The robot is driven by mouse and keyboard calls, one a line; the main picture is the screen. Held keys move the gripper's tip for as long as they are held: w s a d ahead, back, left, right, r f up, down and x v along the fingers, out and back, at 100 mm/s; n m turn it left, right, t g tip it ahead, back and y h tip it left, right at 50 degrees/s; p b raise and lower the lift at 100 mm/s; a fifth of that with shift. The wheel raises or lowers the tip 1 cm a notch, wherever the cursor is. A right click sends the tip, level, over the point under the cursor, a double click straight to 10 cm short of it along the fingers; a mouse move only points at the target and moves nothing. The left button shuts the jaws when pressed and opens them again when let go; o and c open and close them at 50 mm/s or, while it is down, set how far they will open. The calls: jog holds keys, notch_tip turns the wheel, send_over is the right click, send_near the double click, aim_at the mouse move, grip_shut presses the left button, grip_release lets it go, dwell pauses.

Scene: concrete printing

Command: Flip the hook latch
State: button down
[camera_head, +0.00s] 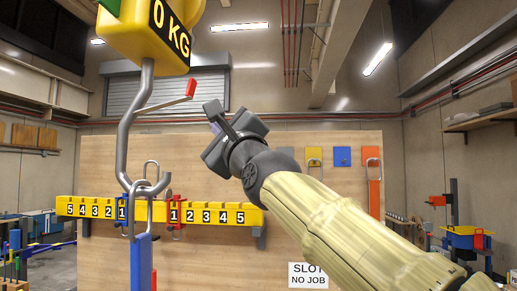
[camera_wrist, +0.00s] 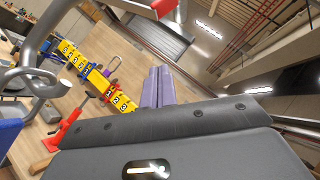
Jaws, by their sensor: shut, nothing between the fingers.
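A large grey hook (camera_head: 123,140) hangs from a yellow block marked "0 KG" (camera_head: 150,28) at the upper left of the head view. The hook latch (camera_head: 165,103) is a thin grey lever with a red tip (camera_head: 191,88), sticking out right and slightly up from the hook's shank. The red tip also shows at the top of the wrist view (camera_wrist: 163,7). My gripper (camera_head: 214,116) is to the right of and slightly below the red tip, apart from it in the picture. Its purple fingers (camera_wrist: 158,88) are together with nothing between them.
A blue bar (camera_head: 141,262) with a grey loop hangs at the hook's lower end. Behind are a yellow numbered beam (camera_head: 222,215) and a wooden board (camera_head: 300,225) with coloured tags. The air around my gripper looks free, except for the hook to its left.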

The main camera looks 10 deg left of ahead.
jog(key=s+d+f+b, duration=0.2)
jog(key=s+d+b, duration=0.5)
jog(key=b, duration=0.3)
jog(key=shift+d, duration=0.8)
jog(key=shift+s, duration=0.1)
